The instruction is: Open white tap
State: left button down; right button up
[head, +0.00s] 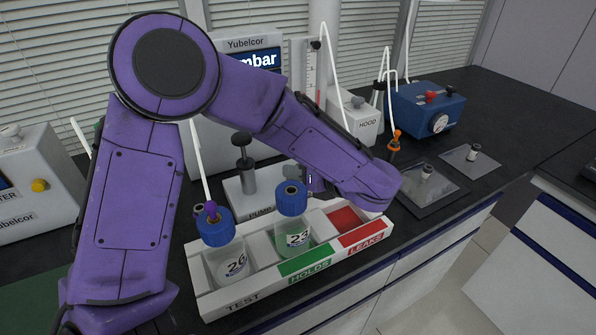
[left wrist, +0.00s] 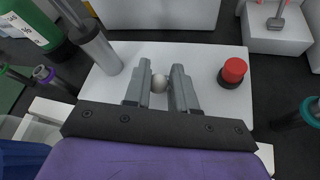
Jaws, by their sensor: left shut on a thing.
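In the head view my purple left arm reaches across the bench and bends back over the pump box (head: 240,200). The arm hides the knob and most of the gripper there. My right gripper is in neither view.
A rack (head: 215,300) marked TEST, HOLDS and LEAKS holds two blue-capped bottles, 20 (head: 225,262) and 23 (head: 292,232), close under my arm. A red button (left wrist: 234,70) is right of the fingers; a grey cylinder (left wrist: 98,45) stands left.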

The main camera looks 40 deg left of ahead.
pick_arm(q)
jog(key=shift+s+f, duration=0.15)
jog(key=shift+f, duration=0.1)
jog(key=c, duration=0.9)
grip_release()
jog(key=shift+r, duration=0.1)
jog(key=shift+c, duration=0.2)
jog(key=b+v, duration=0.1)
jog(key=v, duration=0.9)
jog(key=shift+d, duration=0.3)
jog(key=shift+r, duration=0.1)
